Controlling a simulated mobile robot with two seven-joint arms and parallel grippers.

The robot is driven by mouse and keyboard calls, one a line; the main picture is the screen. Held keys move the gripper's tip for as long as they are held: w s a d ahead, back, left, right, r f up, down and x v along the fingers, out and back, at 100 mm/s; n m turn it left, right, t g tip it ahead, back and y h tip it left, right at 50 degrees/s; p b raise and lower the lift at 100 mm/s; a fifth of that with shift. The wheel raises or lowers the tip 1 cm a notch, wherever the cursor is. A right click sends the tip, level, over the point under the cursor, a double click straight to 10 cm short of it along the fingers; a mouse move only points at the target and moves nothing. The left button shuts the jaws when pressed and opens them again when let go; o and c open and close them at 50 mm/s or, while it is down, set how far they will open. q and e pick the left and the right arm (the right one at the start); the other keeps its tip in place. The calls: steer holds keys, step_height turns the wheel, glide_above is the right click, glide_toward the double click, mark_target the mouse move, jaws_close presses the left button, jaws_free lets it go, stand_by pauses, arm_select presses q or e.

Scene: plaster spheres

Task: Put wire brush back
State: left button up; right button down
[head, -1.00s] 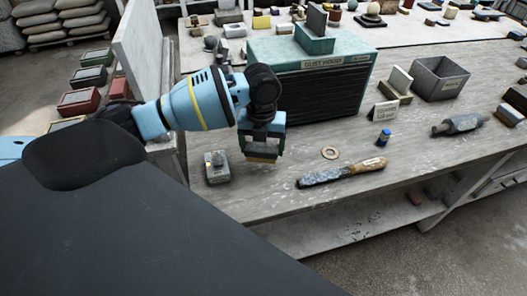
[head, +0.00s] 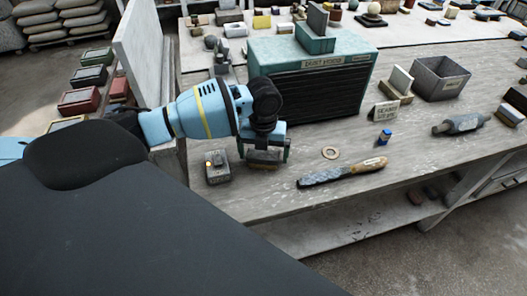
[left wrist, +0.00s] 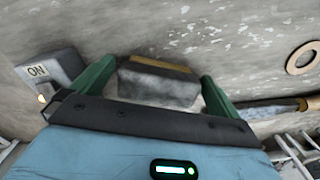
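A block with a tan wooden strip and a rough grey body, which appears to be the wire brush (left wrist: 158,86), lies between the two green fingers of my left gripper (left wrist: 160,82) in the left wrist view. Slivers of light surface show between its sides and the fingers, so the gripper looks open around it. In the head view the left gripper (head: 265,155) points down at the table left of the washer, with the block (head: 264,159) low between its fingers, at or close to the tabletop. My right gripper is not in view.
A grey switch box (head: 217,168) stands close left of the gripper. A washer (head: 330,153), a wooden-handled tool (head: 342,173) and a small blue jar (head: 384,137) lie to the right. A teal cabinet (head: 312,80) stands just behind. The table's front edge is near.

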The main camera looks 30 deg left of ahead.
arm_select(q)
step_height(320, 180, up, 12)
steer(key=shift+r+p, duration=0.2)
steer(key=shift+p, duration=0.15)
stand_by(0.4)
